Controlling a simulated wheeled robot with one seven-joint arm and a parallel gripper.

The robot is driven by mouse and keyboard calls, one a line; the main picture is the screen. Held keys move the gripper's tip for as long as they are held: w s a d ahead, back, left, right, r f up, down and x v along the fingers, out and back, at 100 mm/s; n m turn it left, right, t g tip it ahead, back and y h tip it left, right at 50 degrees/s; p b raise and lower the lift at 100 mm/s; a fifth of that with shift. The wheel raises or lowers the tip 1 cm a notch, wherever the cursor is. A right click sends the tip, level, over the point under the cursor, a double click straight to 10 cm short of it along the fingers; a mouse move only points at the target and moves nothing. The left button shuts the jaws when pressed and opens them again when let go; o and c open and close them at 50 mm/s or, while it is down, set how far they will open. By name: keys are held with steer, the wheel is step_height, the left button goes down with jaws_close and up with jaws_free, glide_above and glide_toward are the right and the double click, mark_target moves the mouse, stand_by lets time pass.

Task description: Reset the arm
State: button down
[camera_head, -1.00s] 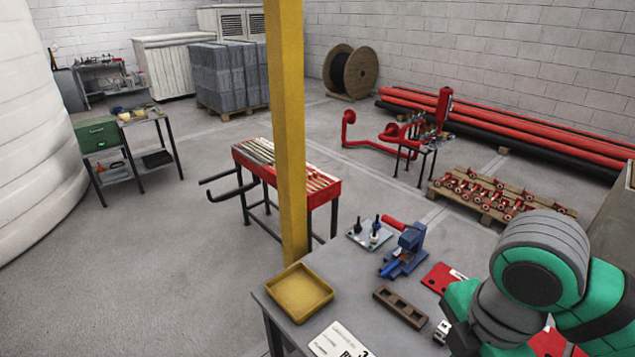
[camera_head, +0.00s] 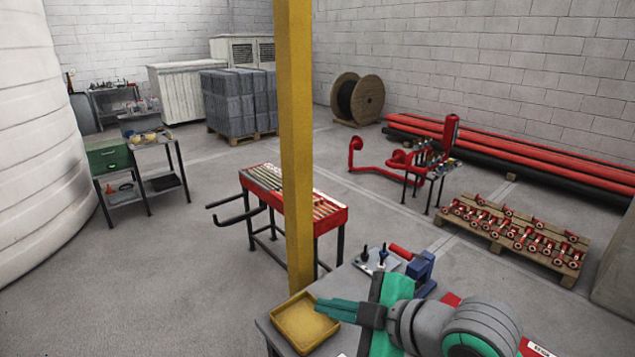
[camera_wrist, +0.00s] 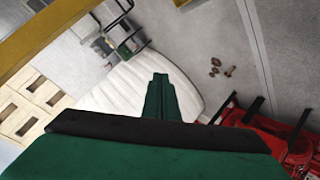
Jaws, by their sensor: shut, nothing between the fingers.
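My gripper (camera_head: 338,309) shows in the head view at the lower middle, at the end of my green and grey arm. Its green fingers lie together, with nothing between them. They point left, and in the picture their tips overlap the right side of the yellow tray (camera_head: 291,331) on the grey workbench. In the wrist view my gripper (camera_wrist: 160,82) reaches up the middle with its fingers together. Beyond it are a white ribbed tank (camera_wrist: 118,88) and the floor.
A yellow post (camera_head: 296,150) stands right behind the tray. A blue vise (camera_head: 420,270) stands on the bench near my arm. A red rack (camera_head: 325,215) stands behind the bench, and a pallet of red valves (camera_head: 515,238) is at right. The floor at left is clear.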

steer(key=w+a+r+m+t+y, duration=0.2)
steer(key=w+a+m+t+y, duration=0.1)
steer(key=w+a+m+t, duration=0.2)
step_height(320, 180, down, 6)
steer(key=m+t+h, duration=0.4)
steer(key=m+t, duration=0.1)
steer(key=m, duration=0.4)
steer(key=s+f+m+h, duration=0.4)
steer(key=s+f, duration=0.1)
steer(key=f, duration=0.4)
steer(key=s+f+m+h, duration=0.4)
steer(key=s+f, duration=0.1)
steer(key=f, duration=0.4)
steer(key=s+d+f+n+g, duration=0.1)
steer(key=s+f, duration=0.3)
steer(key=s, duration=0.9)
steer(key=s+d+f+n+g, duration=0.1)
steer(key=s+f+n+g, duration=0.1)
steer(key=s, duration=1.1)
step_height(320, 180, down, 2)
steer(key=shift+s+d+f+n, duration=0.1)
steer(key=shift+s+d+n, duration=0.05)
steer(key=shift+d+n, duration=0.3)
steer(key=shift+a, duration=0.1)
